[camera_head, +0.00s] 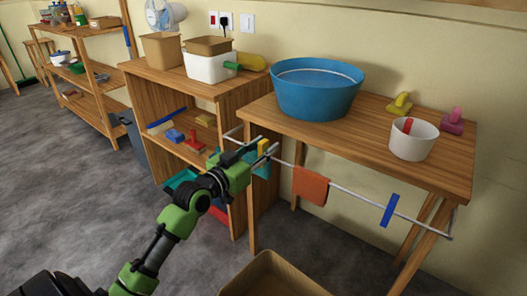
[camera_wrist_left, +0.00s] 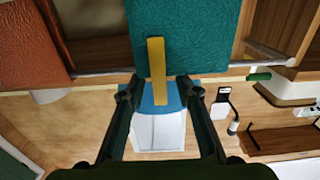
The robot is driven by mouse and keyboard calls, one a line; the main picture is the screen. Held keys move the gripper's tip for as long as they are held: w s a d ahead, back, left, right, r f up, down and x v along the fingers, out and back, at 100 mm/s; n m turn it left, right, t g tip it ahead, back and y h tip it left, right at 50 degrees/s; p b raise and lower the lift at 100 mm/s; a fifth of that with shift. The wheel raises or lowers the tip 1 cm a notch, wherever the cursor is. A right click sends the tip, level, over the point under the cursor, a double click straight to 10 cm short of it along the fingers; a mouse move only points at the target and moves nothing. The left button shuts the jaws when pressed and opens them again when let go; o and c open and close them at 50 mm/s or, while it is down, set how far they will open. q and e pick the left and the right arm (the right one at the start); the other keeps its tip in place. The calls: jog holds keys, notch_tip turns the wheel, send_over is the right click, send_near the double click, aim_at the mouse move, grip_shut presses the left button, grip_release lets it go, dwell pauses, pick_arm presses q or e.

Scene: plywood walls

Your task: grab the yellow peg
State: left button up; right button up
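The yellow peg (camera_head: 263,146) sits upright on the teal cloth (camera_head: 261,168), which hangs on a pale rail at the table's front. In the left wrist view the yellow peg (camera_wrist_left: 157,70) lies over the teal cloth (camera_wrist_left: 190,35), its lower end between my fingertips in the picture. My left gripper (camera_head: 265,153) is at the peg. Its two fingers (camera_wrist_left: 154,91) are spread, with a visible gap on each side of the peg. I cannot tell how deep the peg is between them. My right gripper is not in view.
An orange cloth (camera_head: 311,185) and a blue peg (camera_head: 390,210) are on the rail (camera_head: 350,190) to the right. A blue basin (camera_head: 318,95) and a white bucket (camera_head: 413,142) stand on the table. A shelf (camera_head: 165,85) is at left; a brown box (camera_head: 272,280) is below.

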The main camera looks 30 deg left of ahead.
pick_arm(q)
grip_shut()
